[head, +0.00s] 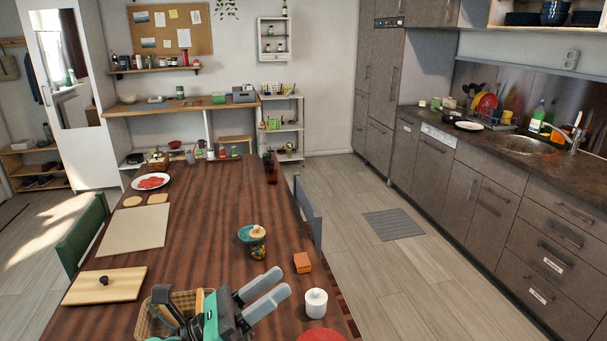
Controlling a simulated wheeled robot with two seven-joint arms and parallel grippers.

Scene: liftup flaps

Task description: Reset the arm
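My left gripper (279,282) is in the lower middle of the head view, above the near part of the wooden table (200,230). Its two light grey fingers point up and to the right. They stand apart with a gap between them, and nothing shows in the gap. Its dark and teal body is in front of part of a wicker basket (148,322). My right gripper is not in view.
A white lidded jar (316,302) and an orange box (302,263) stand right of the gripper. A candy jar (258,250) is beyond it. A cutting board (105,286) lies left. A red round thing (322,335) is at the bottom edge. The table's centre is largely clear.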

